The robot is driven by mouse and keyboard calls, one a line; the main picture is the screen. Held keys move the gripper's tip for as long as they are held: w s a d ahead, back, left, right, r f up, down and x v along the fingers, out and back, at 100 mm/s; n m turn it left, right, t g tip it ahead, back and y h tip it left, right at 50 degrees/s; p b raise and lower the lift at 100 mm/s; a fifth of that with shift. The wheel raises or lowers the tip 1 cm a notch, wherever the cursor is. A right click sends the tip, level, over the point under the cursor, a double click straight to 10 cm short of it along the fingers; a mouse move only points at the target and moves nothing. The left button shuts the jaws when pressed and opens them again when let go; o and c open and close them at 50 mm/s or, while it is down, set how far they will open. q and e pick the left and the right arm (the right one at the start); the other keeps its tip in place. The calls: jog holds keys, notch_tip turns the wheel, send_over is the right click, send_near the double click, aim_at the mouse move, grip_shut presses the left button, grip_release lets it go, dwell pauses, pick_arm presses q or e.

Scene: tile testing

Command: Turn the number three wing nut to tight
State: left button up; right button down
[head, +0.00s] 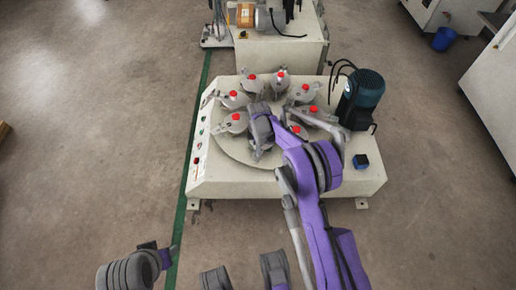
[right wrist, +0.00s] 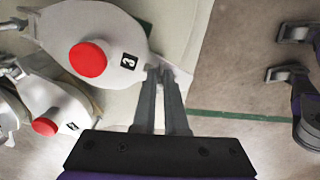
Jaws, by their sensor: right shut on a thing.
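The number three station is a pale grey housing (right wrist: 120,30) with a red cap (right wrist: 88,60) and a small black label reading 3 (right wrist: 128,61), in the right wrist view. My right gripper (right wrist: 160,72) has its two fingers close together at the right-hand end of this housing. It is shut on a small part there, at the wing nut's place; the fingertips hide most of it. In the head view my right gripper (head: 258,150) is at the near side of the round plate (head: 235,152), and my wrist covers much of that station. My left gripper does not show clearly.
A neighbouring red-capped housing (right wrist: 60,105) lies close by. Several similar housings ring the plate on the white machine base (head: 225,185). The floor in front is open.

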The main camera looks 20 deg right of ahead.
jog(key=shift+m, duration=1.6)
jog(key=c, duration=1)
grip_release()
jog(key=shift+o, duration=0.2)
jog(key=shift+r, duration=0.1)
notch_tip(320, 180, up, 11)
jog(key=p, duration=0.2)
